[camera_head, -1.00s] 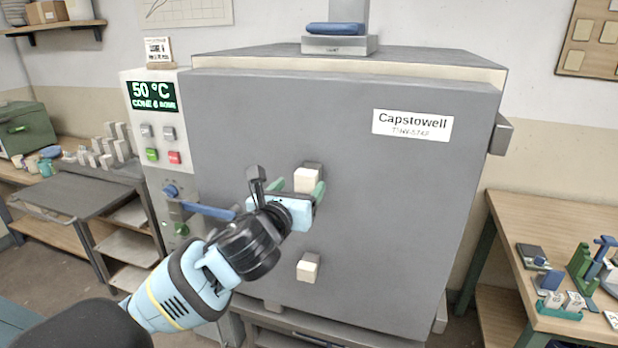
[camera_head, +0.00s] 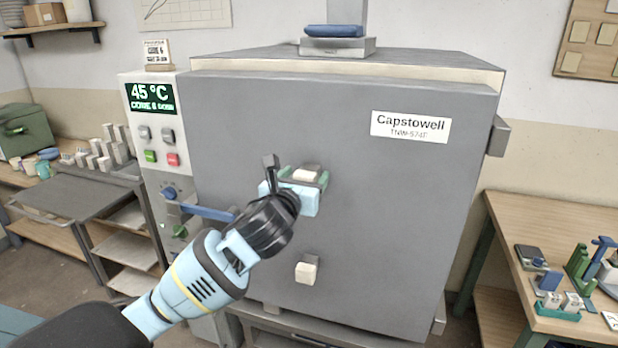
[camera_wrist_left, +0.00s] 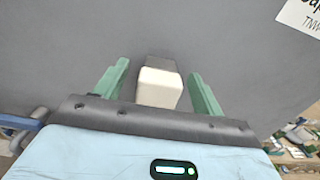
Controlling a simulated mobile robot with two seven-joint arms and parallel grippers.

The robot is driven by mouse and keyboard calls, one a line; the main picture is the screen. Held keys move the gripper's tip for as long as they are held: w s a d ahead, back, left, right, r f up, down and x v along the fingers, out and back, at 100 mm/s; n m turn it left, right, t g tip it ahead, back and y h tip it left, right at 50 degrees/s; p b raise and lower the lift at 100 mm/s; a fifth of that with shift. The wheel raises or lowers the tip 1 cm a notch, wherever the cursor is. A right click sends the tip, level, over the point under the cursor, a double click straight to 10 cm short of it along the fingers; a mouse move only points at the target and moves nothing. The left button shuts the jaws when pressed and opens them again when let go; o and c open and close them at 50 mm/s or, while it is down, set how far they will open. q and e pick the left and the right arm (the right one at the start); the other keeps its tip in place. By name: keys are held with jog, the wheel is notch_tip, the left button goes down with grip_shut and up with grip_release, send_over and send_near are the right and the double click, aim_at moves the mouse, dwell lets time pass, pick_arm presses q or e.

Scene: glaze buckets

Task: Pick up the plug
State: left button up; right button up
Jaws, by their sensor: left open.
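The upper plug (camera_head: 306,175) is a small cream block with a grey part above it, on the front of the grey kiln door (camera_head: 400,220). My left gripper (camera_head: 306,180) is open, with its green fingers on either side of this plug. In the left wrist view the plug (camera_wrist_left: 159,87) stands between the two fingers of the gripper (camera_wrist_left: 156,90), with a visible gap on each side. A second, similar cream plug (camera_head: 306,271) is lower on the door, clear of the gripper. My right gripper is not in view.
A control panel (camera_head: 157,130) reading 45 °C is left of the door, with a blue lever (camera_head: 208,213) below it. A grey cart (camera_head: 75,195) stands at the left. A wooden bench (camera_head: 560,225) with small tools is at the right.

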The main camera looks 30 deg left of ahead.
pick_arm(q)
jog(key=shift+x, duration=1.2)
jog(key=c, duration=1.1)
jog(key=shift+w, duration=0.1)
